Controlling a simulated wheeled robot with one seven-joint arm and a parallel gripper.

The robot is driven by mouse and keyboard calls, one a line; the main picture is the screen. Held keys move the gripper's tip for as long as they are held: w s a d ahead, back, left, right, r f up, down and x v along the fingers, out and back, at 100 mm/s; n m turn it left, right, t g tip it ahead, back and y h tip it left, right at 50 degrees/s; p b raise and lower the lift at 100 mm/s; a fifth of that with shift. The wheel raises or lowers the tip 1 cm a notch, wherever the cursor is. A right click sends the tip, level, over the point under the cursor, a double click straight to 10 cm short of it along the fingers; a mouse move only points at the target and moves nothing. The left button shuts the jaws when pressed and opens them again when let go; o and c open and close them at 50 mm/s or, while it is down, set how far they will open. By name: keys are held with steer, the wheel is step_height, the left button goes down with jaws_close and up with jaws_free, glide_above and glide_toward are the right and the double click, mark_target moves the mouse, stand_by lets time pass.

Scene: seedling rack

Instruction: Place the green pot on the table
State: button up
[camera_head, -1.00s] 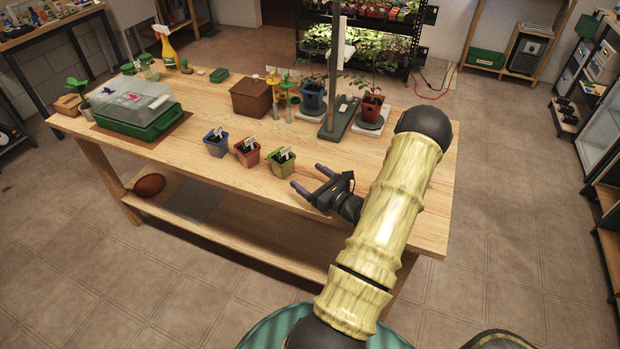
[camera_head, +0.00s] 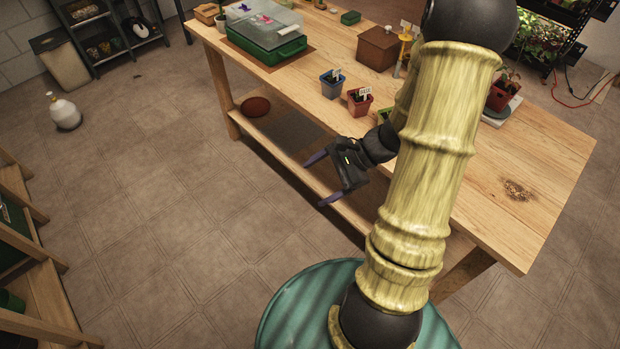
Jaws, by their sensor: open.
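A small green pot (camera_head: 384,115) stands on the wooden table (camera_head: 548,165) near its front edge, mostly hidden behind my arm. A red pot (camera_head: 359,103) with a white tag stands just left of it, and a blue pot (camera_head: 331,86) further left. My gripper (camera_head: 322,180) is open and empty. Its two purple-grey fingers point left, and it appears in front of the table's front edge, apart from the pots.
A green tray with a clear lid (camera_head: 265,42) and a brown box (camera_head: 377,48) stand on the table. A reddish-brown round object (camera_head: 256,106) lies on the lower shelf. A white bottle (camera_head: 64,111) stands on the floor. The table's right end is clear.

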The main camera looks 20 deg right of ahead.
steer(key=s+a+r+n+h, duration=0.4)
steer(key=r+n+h, duration=0.3)
steer(key=n, duration=0.9)
steer(key=h, duration=0.2)
steer(key=shift+a+h, duration=0.2)
steer(key=shift+h, duration=0.1)
